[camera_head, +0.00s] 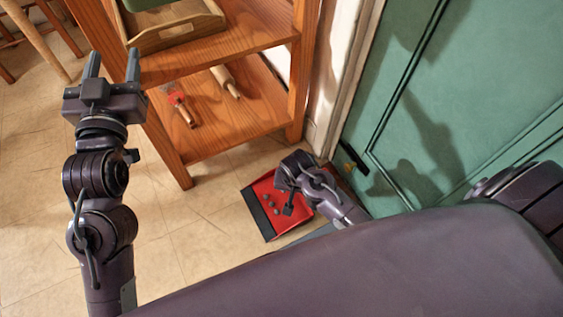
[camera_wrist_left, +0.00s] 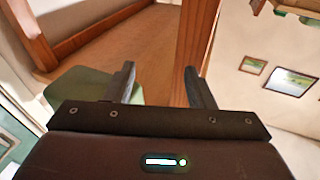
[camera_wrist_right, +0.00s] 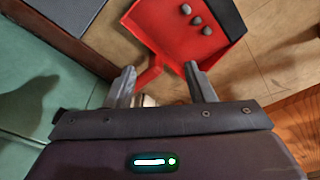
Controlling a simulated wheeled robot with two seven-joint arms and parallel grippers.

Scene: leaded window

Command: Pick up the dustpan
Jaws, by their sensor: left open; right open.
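The red dustpan (camera_head: 284,226) lies on the floor between the shelf and the green door. It has a black lip and holds several small grey lumps. My right gripper (camera_head: 288,180) is above it and partly covers it. In the right wrist view the dustpan (camera_wrist_right: 165,32) lies beyond the fingertips. Its red handle (camera_wrist_right: 150,75) shows between the open fingers of my right gripper (camera_wrist_right: 160,74); I cannot tell whether they touch it. My left gripper (camera_head: 112,66) is open and empty, raised at the left in front of the shelf.
A wooden shelf unit (camera_head: 225,128) stands behind the dustpan, with a brush (camera_head: 181,104) and a rolling pin (camera_head: 226,81) on its lower board. A wooden tray (camera_head: 180,30) is on the board above. The green door (camera_head: 440,90) is close on the right.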

